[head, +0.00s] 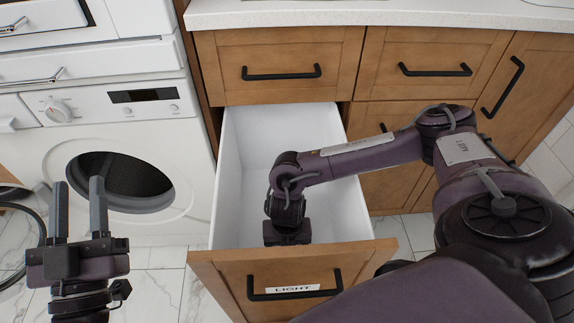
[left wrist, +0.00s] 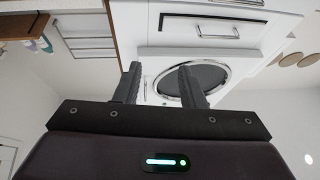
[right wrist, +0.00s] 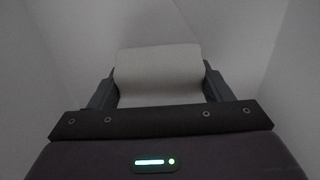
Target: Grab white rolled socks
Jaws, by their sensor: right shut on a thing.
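The white rolled socks (right wrist: 158,72) show in the right wrist view as a pale rounded bundle between the two fingers. My right gripper (right wrist: 158,90) is shut on them, low inside the open drawer. In the head view the right wrist hides the socks and the fingertips. The drawer (head: 240,150) has white inner walls and a wooden front with a "LIGHT" label. My left gripper (head: 79,192) is open and empty, left of the drawer and in front of the washing machine; its fingers also show apart in the left wrist view (left wrist: 160,84).
A white washing machine (head: 190,185) with a round dark door stands left of the drawer. Wooden cabinets (head: 430,50) with black handles and a pale countertop (head: 380,12) are behind. The drawer walls stand close around my right gripper. Marble-look floor (head: 160,285) is open at the lower left.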

